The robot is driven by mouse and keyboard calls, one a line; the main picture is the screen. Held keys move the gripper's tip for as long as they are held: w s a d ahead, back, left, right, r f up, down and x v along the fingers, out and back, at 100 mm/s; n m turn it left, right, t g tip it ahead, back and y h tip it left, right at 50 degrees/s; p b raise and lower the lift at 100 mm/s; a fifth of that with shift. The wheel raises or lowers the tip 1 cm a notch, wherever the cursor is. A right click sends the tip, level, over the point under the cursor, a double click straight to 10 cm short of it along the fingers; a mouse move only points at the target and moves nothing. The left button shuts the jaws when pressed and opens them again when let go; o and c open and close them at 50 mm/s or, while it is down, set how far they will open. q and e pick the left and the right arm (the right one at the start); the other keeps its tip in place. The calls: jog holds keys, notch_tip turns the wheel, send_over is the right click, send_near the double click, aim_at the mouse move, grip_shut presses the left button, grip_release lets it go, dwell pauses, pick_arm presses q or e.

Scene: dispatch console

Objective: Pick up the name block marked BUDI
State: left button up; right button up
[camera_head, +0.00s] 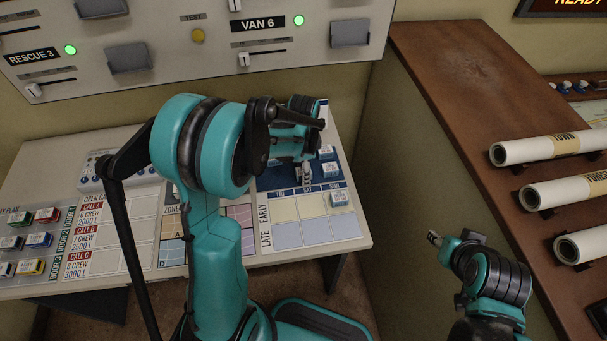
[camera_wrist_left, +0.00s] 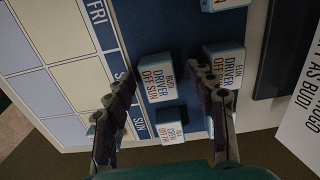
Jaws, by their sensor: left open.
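The name block marked BUDI (camera_wrist_left: 157,84), white with a blue edge and reading DRIVER OFF SUN, lies on the dark blue strip of the planning board in the left wrist view. My left gripper (camera_wrist_left: 166,78) is open, with its two fingers on either side of this block and nothing clearly held. In the head view my left gripper (camera_head: 305,172) is over the board's blue strip, and my arm hides part of the board. I cannot tell which small block there is BUDI. My right gripper (camera_head: 436,239) is right of the desk, away from the blocks; its jaws are unclear.
Another DRIVER block (camera_wrist_left: 226,66) lies close beside the right finger. A CREW block (camera_wrist_left: 171,123) is just below BUDI in the left wrist view. A white block (camera_head: 340,199) sits in the board's SUN column. A sloped wooden rack with paper rolls (camera_head: 550,148) stands at the right.

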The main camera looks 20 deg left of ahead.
pick_arm(q)
jog(key=c, duration=1.1)
jog(key=shift+c, duration=0.2)
jog(key=shift+r, duration=0.1)
